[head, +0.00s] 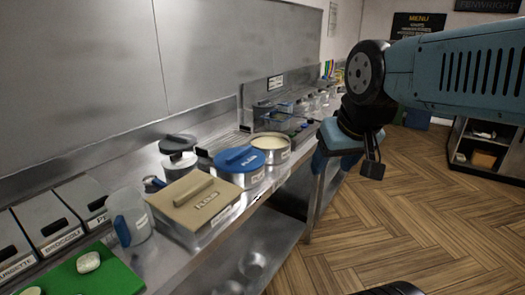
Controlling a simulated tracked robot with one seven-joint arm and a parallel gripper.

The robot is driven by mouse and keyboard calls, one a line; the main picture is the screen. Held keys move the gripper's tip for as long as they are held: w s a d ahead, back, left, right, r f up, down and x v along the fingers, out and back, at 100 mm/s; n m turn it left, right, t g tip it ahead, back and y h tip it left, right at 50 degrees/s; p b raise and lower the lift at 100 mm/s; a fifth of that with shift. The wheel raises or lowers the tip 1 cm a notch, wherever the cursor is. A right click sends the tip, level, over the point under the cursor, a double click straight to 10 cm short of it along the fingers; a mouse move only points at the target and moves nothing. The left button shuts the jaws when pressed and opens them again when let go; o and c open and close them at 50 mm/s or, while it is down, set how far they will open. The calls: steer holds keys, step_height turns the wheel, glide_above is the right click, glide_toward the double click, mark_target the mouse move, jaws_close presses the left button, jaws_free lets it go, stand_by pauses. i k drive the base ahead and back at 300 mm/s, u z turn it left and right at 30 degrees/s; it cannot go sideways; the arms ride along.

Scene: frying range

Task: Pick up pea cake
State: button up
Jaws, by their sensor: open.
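A pale, roundish piece (88,262) lies on a green board (110,278) at the lower left of the head view. A second pale piece (30,291) is cut off by the bottom edge. I cannot tell from their look whether either is the pea cake. My gripper (333,155) hangs in front of the counter, right of the middle, over the floor side. It is open, with nothing visible in it. It is well to the right of the green board and apart from it.
Lidded bins labelled broccoli (67,232) and others stand at the left. The wooden floor (400,220) at right is clear.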

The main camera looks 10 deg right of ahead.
mark_target(86, 264)
steer(key=z, duration=1.3)
steer(key=i, duration=0.1)
steer(key=u, duration=2.85)
steer(key=k, duration=0.8)
steer(key=u, duration=0.2)
steer(key=i, duration=0.8)
steer(key=z, duration=0.05)
